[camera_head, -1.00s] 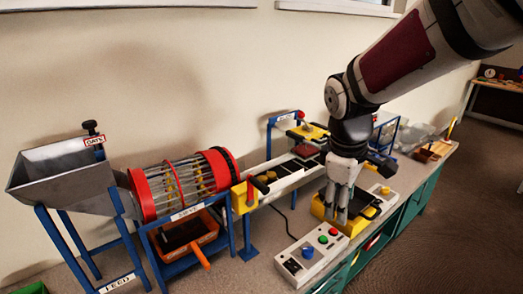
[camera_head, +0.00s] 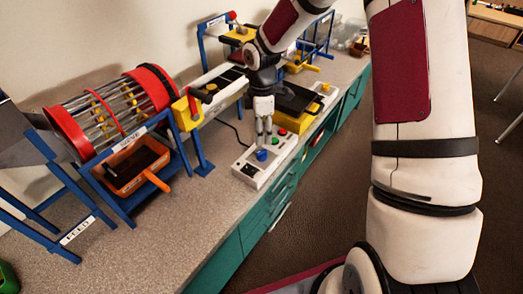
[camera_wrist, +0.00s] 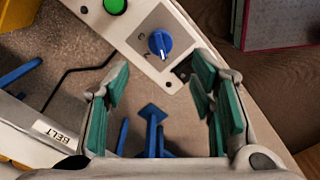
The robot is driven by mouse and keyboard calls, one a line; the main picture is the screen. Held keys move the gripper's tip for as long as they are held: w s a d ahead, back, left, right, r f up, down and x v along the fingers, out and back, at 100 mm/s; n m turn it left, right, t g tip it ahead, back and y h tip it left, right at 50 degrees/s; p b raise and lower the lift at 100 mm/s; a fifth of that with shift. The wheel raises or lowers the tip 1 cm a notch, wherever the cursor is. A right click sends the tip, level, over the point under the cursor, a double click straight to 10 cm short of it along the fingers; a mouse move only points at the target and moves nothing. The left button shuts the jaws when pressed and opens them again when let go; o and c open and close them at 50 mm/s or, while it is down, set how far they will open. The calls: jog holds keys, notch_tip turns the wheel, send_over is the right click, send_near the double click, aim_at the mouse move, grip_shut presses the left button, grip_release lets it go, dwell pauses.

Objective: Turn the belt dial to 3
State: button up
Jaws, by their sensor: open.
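The belt dial is a blue knob (camera_head: 261,155) on the near end of a white control box (camera_head: 246,171). My gripper (camera_head: 264,138) is above the box, pointing down close to the dial. In the wrist view my gripper (camera_wrist: 160,85) is open, with green finger pads apart and nothing between them. I cannot tell whether a finger touches the dial.
A green button (camera_wrist: 114,4) sits beside the dial on the box. A yellow stand with a dark tray (camera_head: 296,98) is behind it. The conveyor belt (camera_head: 215,95) and the red-ended drum (camera_head: 115,105) stand to the left. The bench front edge is close on the right.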

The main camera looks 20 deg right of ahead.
aim_at(262, 151)
notch_tip(262, 151, down, 9)
jog(key=shift+f, duration=0.2)
dwell(0.3)
jog(key=c, duration=1.2)
